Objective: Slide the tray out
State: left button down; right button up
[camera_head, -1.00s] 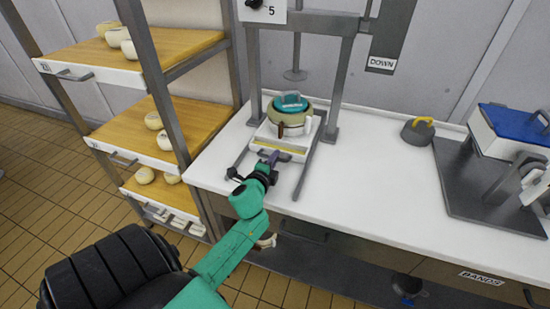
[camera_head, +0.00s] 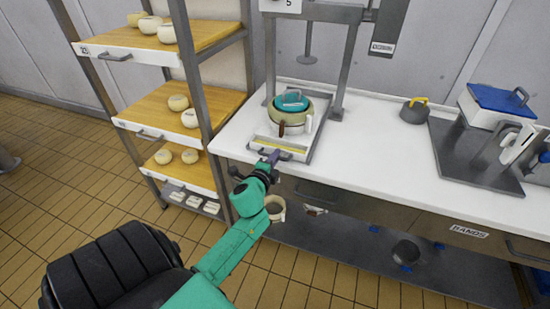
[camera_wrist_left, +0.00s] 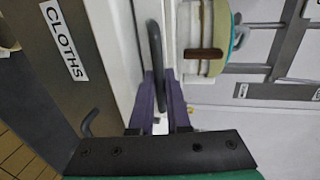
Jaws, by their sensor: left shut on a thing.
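The white tray (camera_head: 262,141) with a yellow strip lies on a dark slide under the press frame, close to the worktop's front edge. A pale round mould (camera_head: 307,108) with a teal lid stands on its back part; a brown tab and a white handle show on its side. My left gripper (camera_head: 270,159) is at the tray's front, shut on its grey handle (camera_wrist_left: 155,55). The left wrist view shows purple fingers (camera_wrist_left: 160,92) either side of the bar. The mould also shows there (camera_wrist_left: 194,35). My right gripper is not in view.
The press plate (camera_head: 306,58) hangs above and behind the mould. A rack (camera_head: 190,60) with cheeses on wooden shelves stands close on the left. A grey weight (camera_head: 414,112) and a blue-lidded box (camera_head: 495,106) are on the right. The worktop between is clear.

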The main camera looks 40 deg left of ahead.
pick_arm(q)
jog(key=c, duration=1.2)
grip_release()
jog(key=shift+o, duration=0.2)
jog(key=b+v, duration=0.1)
jog(key=v, duration=1.3)
jog(key=shift+s+d+b, duration=0.15)
jog(key=shift+b, duration=0.2)
